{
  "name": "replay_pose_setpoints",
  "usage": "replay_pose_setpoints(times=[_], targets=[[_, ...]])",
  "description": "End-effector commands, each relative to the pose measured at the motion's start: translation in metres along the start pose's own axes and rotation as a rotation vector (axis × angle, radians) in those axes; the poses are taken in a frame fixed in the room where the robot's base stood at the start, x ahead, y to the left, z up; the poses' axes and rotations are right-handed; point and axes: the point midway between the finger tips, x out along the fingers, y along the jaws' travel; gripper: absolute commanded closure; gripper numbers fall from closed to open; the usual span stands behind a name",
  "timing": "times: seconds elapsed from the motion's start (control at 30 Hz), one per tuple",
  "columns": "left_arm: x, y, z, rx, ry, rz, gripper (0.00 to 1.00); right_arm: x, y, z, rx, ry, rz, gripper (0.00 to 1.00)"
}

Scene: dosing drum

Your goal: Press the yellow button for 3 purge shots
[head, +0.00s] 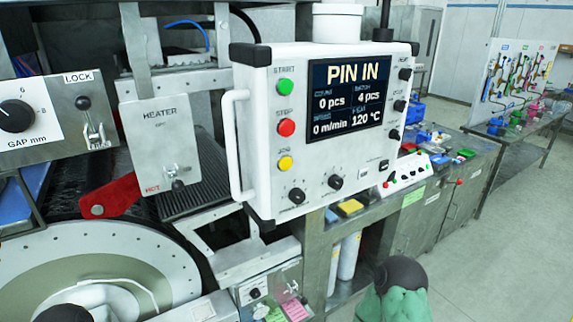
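The yellow button (285,163) is on the lower left of the white control box (256,190). Its label appears to read JOG. The red STOP button (286,127) and the green START button (286,86) sit above it in a column. The display (348,92) reads PIN IN, 0 pcs, 4 pcs, 0 m/min and 120 °C. Nothing covers the yellow button.
A white handle (233,145) stands out along the box's left side. Left are the heater panel (161,140), a red lever (110,197) and the gap dial (16,116). Floor is open at right.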

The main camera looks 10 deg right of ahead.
Motion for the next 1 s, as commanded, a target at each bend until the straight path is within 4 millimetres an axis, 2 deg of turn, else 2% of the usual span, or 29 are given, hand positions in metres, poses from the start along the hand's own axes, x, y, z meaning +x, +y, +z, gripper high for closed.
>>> replay_pose_setpoints(times=[0.13, 0.17, 0.3, 0.37, 1.0], targets=[[0.0, 0.0, 0.0, 0.0, 0.0, 0.0, 1.0, 0.0, 0.0, 0.0, 0.0, 0.0, 0.0, 0.44], [0.0, 0.0, 0.0, 0.0, 0.0, 0.0, 1.0, 0.0, 0.0, 0.0, 0.0, 0.0, 0.0, 0.46], [0.0, 0.0, -0.0001, 0.0, 0.0, 0.0, 1.0, 0.0, 0.0, 0.0, 0.0, 0.0, 0.0, 0.86], [0.0, 0.0, -0.0001, 0.0, 0.0, 0.0, 1.0, 0.0, 0.0, 0.0, 0.0, 0.0, 0.0, 1.0], [0.0, 0.0, 0.0, 0.0, 0.0, 0.0, 1.0, 0.0, 0.0, 0.0, 0.0, 0.0, 0.0, 1.0]])
